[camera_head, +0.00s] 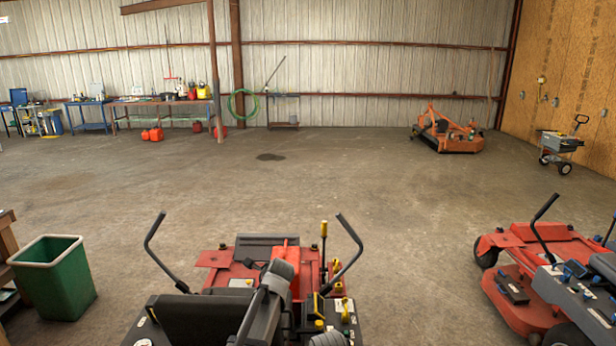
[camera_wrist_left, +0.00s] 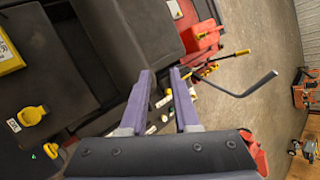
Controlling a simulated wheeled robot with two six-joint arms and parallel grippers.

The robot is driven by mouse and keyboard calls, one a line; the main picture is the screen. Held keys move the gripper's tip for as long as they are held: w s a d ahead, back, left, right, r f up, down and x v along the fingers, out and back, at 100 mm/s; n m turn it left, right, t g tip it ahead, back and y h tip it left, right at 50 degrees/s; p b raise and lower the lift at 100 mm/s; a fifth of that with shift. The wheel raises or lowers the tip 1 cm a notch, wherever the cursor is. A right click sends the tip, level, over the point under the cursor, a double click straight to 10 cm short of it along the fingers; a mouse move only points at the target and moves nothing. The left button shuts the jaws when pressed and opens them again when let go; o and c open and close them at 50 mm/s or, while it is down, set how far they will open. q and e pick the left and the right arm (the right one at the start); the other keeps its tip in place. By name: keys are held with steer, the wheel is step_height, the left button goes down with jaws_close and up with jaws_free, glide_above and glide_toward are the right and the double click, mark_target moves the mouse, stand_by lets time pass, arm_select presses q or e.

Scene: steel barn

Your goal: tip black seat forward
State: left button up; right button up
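The black seat (camera_head: 200,318) of the nearest red mower (camera_head: 215,258) is at the bottom of the head view, its back upright and its lower part cut off. A dark grey shape beside its right edge hides part of the mower; I cannot tell whether it is my arm. In the left wrist view, the dark panel at the top (camera_wrist_left: 145,32) looks like the seat. My left gripper (camera_wrist_left: 160,72) has two purple fingers, apart and with nothing held between them. It points across the mower's side; contact with the seat cannot be judged. My right gripper is not in view.
Two bent control levers (camera_head: 160,255) (camera_head: 352,250) rise beside the seat. A yellow-knobbed lever (camera_head: 323,240) stands near the right one. A green bin (camera_head: 60,285) stands left, another red mower (camera_head: 530,265) right. The concrete floor ahead is open.

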arm_select(q)
steer(key=s+a+f+n+g+h, duration=0.2)
steer(key=s+f+n+g, duration=0.15)
steer(key=s+n, duration=1)
steer(key=s+a+f+n+g+h, duration=0.15)
steer(key=s+n+g, duration=0.45)
steer(key=s, duration=1.2)
steer(key=s+d+f+m+b, duration=0.1)
steer(key=s+d+f+b, duration=0.1)
steer(key=d+f+b, duration=0.3)
steer(key=s+d+f+m+t+y+b, duration=0.1)
steer(key=s+d+f+b, duration=0.2)
steer(key=d+f+b, duration=0.2)
step_height(320, 180, down, 4)
steer(key=b, duration=0.3)
steer(key=shift+d+r, duration=0.15)
steer(key=shift+d, duration=0.15)
steer(key=shift+w+y, duration=0.1)
steer(key=shift+y, duration=0.15)
